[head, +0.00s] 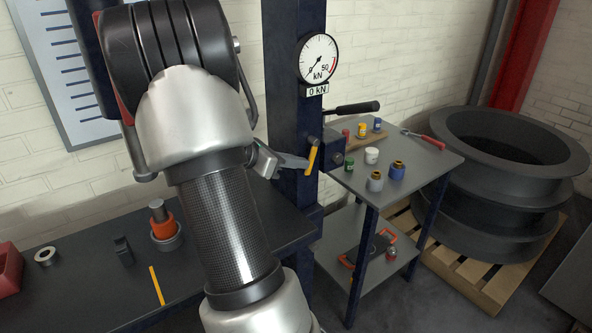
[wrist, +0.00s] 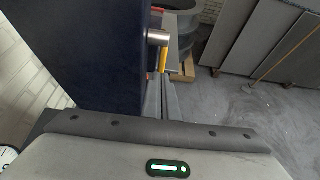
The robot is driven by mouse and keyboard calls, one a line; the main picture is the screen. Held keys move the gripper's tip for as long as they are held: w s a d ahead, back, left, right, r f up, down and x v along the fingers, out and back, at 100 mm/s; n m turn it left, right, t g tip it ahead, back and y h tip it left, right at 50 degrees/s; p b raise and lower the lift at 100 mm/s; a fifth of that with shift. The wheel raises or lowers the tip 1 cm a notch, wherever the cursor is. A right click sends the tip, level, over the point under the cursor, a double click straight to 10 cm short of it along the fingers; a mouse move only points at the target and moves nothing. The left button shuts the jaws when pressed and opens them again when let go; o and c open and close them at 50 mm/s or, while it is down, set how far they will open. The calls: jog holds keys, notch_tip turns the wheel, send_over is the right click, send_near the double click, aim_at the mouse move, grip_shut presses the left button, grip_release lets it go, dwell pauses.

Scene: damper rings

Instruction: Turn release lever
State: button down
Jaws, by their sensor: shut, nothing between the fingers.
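The release lever is a small yellow handle (head: 312,156) on the side of the dark blue press column (head: 290,110), below the gauge. It stands nearly upright, tilted slightly. My gripper (head: 305,163) reaches in from the left and its tips are right beside the lever. In the wrist view the shut fingers (wrist: 162,98) point at the yellow lever (wrist: 163,58), just below a metal cylinder (wrist: 158,37). The fingers hold nothing. I cannot tell whether they touch the lever.
A gauge (head: 318,58) reads 0 kN. A black-gripped pump handle (head: 352,109) sticks out right of the column. A grey cart (head: 423,168) with several small containers stands close to the right. Large dark rings (head: 500,170) sit on a pallet. A bench (head: 90,285) is at lower left.

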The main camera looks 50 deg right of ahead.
jog(key=shift+s+d+f+g+h+b, duration=0.2)
jog(key=shift+d+f+g+h+b, duration=0.1)
jog(key=shift+d+f+h+b, duration=0.45)
jog(key=shift+a, duration=0.1)
